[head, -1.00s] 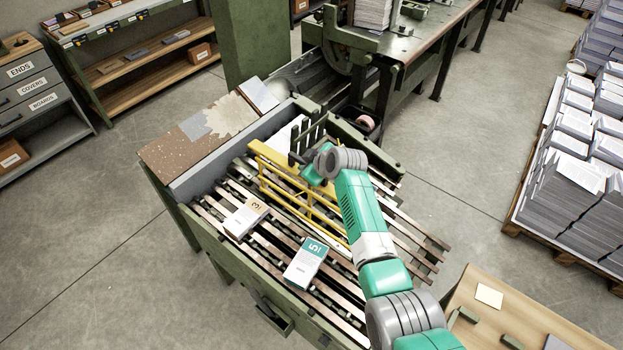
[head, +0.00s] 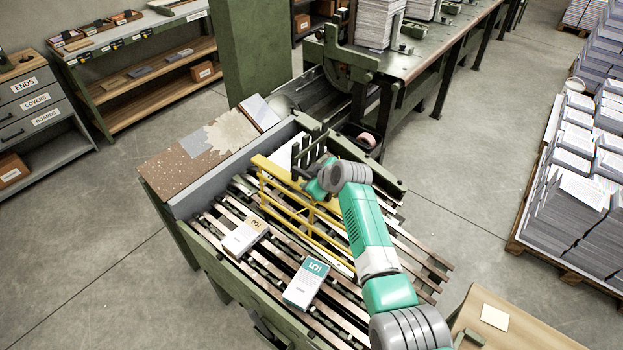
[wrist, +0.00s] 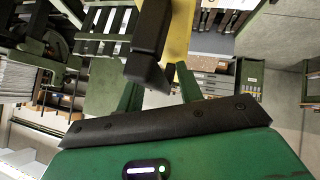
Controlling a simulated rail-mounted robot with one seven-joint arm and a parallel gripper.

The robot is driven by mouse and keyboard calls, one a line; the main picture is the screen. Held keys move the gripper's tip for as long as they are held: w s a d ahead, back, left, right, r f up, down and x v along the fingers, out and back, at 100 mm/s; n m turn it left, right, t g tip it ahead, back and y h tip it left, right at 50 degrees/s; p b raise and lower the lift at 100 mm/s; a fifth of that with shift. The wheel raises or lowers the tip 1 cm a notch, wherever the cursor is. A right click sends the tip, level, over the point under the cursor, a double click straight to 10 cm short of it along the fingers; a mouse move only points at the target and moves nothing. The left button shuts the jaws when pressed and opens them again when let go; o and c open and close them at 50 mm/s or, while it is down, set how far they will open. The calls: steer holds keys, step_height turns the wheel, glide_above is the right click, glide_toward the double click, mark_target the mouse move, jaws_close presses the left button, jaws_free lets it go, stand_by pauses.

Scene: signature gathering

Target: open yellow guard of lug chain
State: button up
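The yellow guard (head: 300,213), a frame of bars, stands over the slatted lug chain (head: 350,298). My gripper (head: 312,181) is at the guard's far right side in the head view, where my own wrist partly hides it. In the wrist view the two green fingers (wrist: 158,90) stand apart. A dark bar (wrist: 151,38) reaches down toward the gap between them, with a yellow strip (wrist: 178,32) of the guard behind it. I cannot tell whether the fingers touch the bar.
Two signatures, one marked 3 (head: 244,236) and one marked 5 (head: 306,284), lie on the slats before the guard. Dark upright prongs (head: 300,153) stand close by my gripper. A wooden table (head: 525,328) is at lower right.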

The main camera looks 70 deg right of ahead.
steer(key=p+v, duration=0.1)
steer(key=v, duration=0.7)
steer(key=shift+f+p, duration=0.1)
steer(key=shift+p, duration=0.3)
steer(key=shift+d, duration=0.1)
